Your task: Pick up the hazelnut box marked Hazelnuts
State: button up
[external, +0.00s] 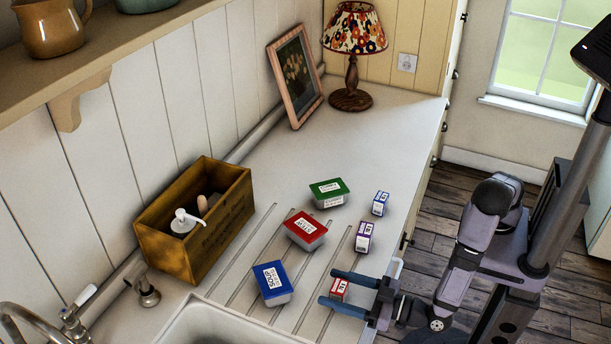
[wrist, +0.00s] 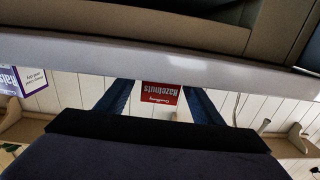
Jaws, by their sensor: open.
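The small red box marked Hazelnuts (wrist: 160,97) appears upside down in the wrist view, with its label facing the camera. In the external view, the red and white box (external: 339,289) stands on the counter near its front edge, right of the blue tub. My gripper (external: 328,286) is open, its two blue fingers reaching in from the right on either side of the box. In the wrist view the fingers of my gripper (wrist: 156,87) also flank the box, with gaps showing.
A purple and white box (external: 364,237) and a blue and white box (external: 380,203) stand further back. Blue (external: 273,283), red (external: 305,230) and green (external: 329,193) tubs lie to the left. A wooden crate (external: 187,238) stands by the wall, and the sink (external: 215,328) is in front.

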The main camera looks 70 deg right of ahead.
jog(key=shift+w+p, duration=0.5)
jog(key=shift+w, duration=1.25)
jog(key=shift+c, duration=0.6)
jog(key=c, duration=1)
jog(key=shift+a, duration=0.1)
jog(key=shift+c, duration=0.2)
jog(key=shift+r, duration=0.15)
notch_tip(320, 180, up, 10)
jog(key=b, duration=0.1)
jog(key=shift+b, duration=0.4)
